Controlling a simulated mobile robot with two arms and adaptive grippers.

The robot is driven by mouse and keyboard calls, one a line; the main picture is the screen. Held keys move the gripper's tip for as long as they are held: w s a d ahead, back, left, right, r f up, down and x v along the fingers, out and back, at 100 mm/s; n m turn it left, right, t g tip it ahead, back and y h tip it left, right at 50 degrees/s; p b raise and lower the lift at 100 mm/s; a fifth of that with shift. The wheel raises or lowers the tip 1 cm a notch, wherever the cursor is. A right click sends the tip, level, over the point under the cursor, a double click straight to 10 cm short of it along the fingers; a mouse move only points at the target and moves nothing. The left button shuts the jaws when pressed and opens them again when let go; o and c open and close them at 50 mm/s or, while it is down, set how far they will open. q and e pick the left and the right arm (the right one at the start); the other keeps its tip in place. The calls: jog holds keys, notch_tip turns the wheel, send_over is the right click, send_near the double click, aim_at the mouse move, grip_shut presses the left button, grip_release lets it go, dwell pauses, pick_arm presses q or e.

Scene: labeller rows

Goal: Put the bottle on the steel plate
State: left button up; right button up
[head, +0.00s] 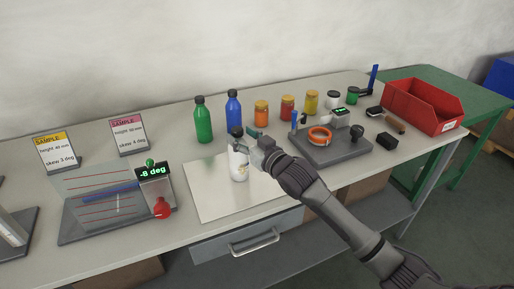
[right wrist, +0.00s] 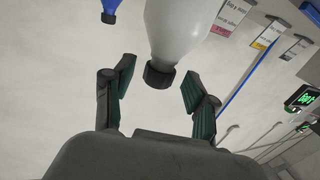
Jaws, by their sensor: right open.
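The white bottle (head: 239,168) with a dark cap stands upright on the steel plate (head: 211,205), a pale flat sheet on the bench. In the right wrist view the bottle (right wrist: 180,30) shows its white body and dark cap, with the cap toward the camera. My right gripper (head: 247,141) is open at the bottle's upper part. In the right wrist view its fingers (right wrist: 158,95) are spread on either side of the cap, with gaps visible. Whether a finger touches the bottle cannot be told. My left gripper is not in view.
Green (head: 203,120) and blue (head: 234,108) bottles and several jars stand behind. A dark fixture with an orange ring (head: 319,134) is to the right, near a red bin (head: 424,106). A gauge reading -8 deg (head: 155,172) stands left. The plate's front left is clear.

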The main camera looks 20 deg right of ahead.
jog(key=b+v, duration=0.1)
jog(key=v, duration=0.8)
jog(key=shift+s, duration=0.2)
jog(key=shift+d, duration=0.1)
